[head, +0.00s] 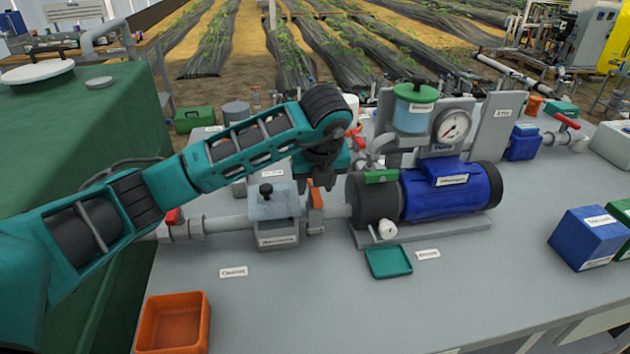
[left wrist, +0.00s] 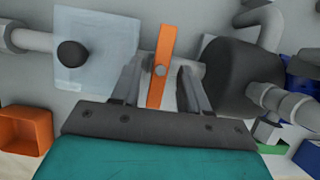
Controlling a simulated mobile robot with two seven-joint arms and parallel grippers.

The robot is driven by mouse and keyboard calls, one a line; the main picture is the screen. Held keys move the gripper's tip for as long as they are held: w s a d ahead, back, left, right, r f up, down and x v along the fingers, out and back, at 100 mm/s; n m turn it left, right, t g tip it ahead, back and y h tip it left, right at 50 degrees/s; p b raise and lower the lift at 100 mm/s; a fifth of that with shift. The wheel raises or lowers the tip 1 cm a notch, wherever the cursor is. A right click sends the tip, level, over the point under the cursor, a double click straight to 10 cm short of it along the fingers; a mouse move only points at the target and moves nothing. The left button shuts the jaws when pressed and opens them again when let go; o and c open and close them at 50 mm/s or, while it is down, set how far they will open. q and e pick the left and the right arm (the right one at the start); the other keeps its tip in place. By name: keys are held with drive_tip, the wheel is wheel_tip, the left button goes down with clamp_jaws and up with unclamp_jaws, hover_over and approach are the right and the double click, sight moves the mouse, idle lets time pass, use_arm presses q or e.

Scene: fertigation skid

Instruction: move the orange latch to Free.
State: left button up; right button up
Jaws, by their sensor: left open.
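The orange latch (head: 316,208) is a flat bar standing on the pipe between the grey box and the pump. In the left wrist view the latch (left wrist: 161,66) runs up from between the fingers, with a round grey pivot on it. My left gripper (head: 322,184) is just above the latch, pointing down. Its two fingers (left wrist: 160,85) are open, one on each side of the latch, with visible gaps. I cannot tell whether they touch it. No label reading Free can be read near the latch. My right gripper is not in view.
The grey box with a black knob (head: 275,205) stands close on the left. The blue pump motor (head: 450,190) stands on the right. An orange tray (head: 173,322) and a green tray (head: 388,262) lie in front.

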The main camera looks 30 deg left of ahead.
use_arm(q)
drive_tip(key=p+v, duration=0.2)
drive_tip(key=v, duration=1.1)
drive_tip(key=shift+p, duration=0.3)
drive_tip(key=shift+f, duration=0.1)
